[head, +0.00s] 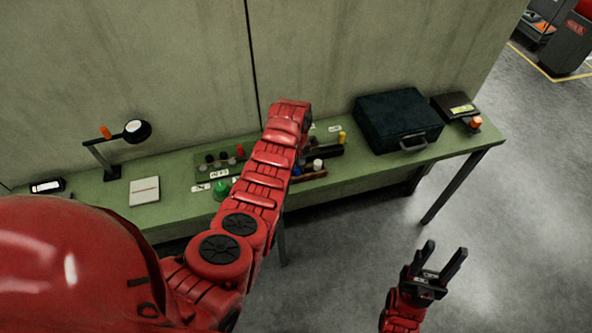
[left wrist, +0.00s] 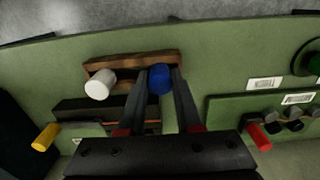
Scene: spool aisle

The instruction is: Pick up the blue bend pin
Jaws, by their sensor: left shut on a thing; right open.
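The blue bend pin (left wrist: 159,79) shows in the left wrist view with its round blue top between the fingers of my left gripper (left wrist: 160,74), which is shut on it. The pin is over the right end of a brown wooden rack (left wrist: 132,61); I cannot tell whether it still sits in its hole. In the head view my left arm covers most of this spot, and a bit of blue (head: 297,171) shows beside the arm. My right gripper (head: 437,261) is open and empty, over the floor in front of the table.
A white pin (left wrist: 100,84) stands at the rack's left end. A yellow pin (left wrist: 46,137) and a red pin (left wrist: 259,137) stand nearby. A wall runs behind.

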